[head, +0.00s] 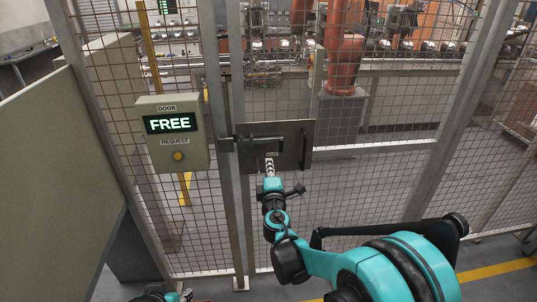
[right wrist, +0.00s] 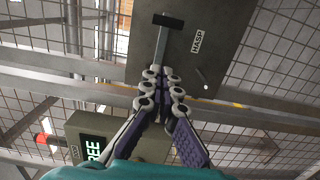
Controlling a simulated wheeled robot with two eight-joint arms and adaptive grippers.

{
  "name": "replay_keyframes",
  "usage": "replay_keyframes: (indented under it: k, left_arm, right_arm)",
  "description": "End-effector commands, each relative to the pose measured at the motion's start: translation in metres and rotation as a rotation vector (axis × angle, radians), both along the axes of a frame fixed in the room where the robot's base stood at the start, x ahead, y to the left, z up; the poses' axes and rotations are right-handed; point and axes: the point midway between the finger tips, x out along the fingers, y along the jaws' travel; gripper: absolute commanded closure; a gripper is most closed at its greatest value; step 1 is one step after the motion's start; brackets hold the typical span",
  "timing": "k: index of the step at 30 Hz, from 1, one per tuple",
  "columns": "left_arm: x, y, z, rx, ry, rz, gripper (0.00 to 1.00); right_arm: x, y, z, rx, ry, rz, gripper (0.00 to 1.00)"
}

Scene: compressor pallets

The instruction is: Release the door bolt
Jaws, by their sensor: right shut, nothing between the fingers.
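A dark bolt bar (head: 262,138) lies level across a grey metal plate (head: 298,150) on the mesh door. In the right wrist view the bolt bar (right wrist: 161,45) ends in a black crosspiece, on the plate (right wrist: 212,30) marked HASP. My right gripper (head: 269,163) is just below the bar in the head view. In the right wrist view its fingers (right wrist: 165,80) are shut together at the bar's near end, with nothing between them. I cannot tell whether they touch it. Only a bit of my left gripper (head: 187,296) shows at the bottom edge.
Steel posts (head: 238,220) and wire mesh surround the door. Machines and an orange robot arm (head: 345,50) stand behind the fence. A green-grey panel (head: 60,170) is at left.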

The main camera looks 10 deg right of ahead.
Motion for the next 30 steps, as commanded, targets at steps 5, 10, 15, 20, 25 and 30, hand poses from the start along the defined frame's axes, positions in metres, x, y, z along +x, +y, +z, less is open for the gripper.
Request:
replay_keyframes:
  k: [5, 10, 15, 20, 25, 30]
  left_arm:
    - [0.0, 0.0, 0.004, 0.0, 0.0, 0.0, 0.6]
    - [0.0, 0.0, 0.005, 0.0, 0.0, 0.0, 0.6]
    - [0.0, 0.0, 0.004, 0.0, 0.0, 0.0, 0.6]
    - [0.0, 0.0, 0.004, 0.0, 0.0, 0.0, 0.6]
    - [0.0, 0.0, 0.004, 0.0, 0.0, 0.0, 0.6]
    - [0.0, 0.0, 0.004, 0.0, 0.0, 0.0, 0.6]
  right_arm:
    - [-0.019, 0.002, 0.0, 0.0, 0.0, 0.001, 1.0]
    - [-0.024, 0.001, 0.0, 0.0, 0.0, 0.0, 1.0]
    - [-0.023, 0.002, 0.0, 0.0, 0.0, 0.001, 1.0]
    - [-0.023, 0.002, 0.0, 0.0, 0.0, 0.001, 1.0]
    - [-0.032, -0.016, 0.007, 0.069, 0.018, -0.041, 1.0]
    - [-0.075, -0.075, 0.018, 0.333, 0.1, -0.202, 1.0]
